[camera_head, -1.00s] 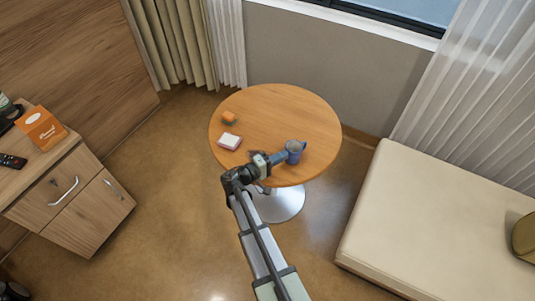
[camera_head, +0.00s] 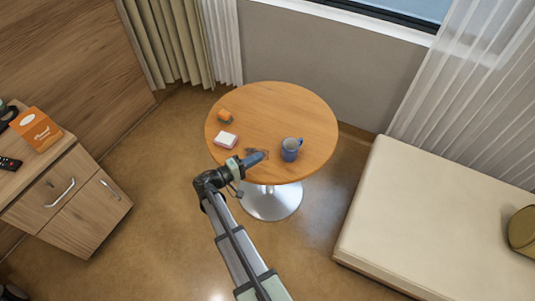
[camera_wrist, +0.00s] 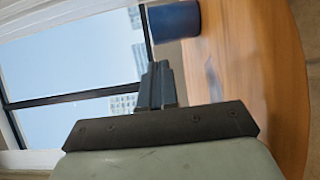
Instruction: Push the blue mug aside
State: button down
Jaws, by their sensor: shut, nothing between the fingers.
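The blue mug (camera_head: 290,150) stands upright on the round wooden table (camera_head: 270,105), toward its right front side. In the wrist view the mug (camera_wrist: 174,20) shows only in part, cut off by the top edge. My gripper (camera_head: 262,154) is shut and empty over the front part of the table, left of the mug, with a gap between them. Its fingers also show shut in the wrist view (camera_wrist: 157,82).
A bedside cabinet (camera_head: 75,195) stands far left, a cream couch (camera_head: 430,215) at right. The table's back is clear.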

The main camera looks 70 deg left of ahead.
jog(key=shift+v, duration=2.4)
jog(key=c, duration=1.8)
grip_release()
jog(key=shift+c, duration=0.2)
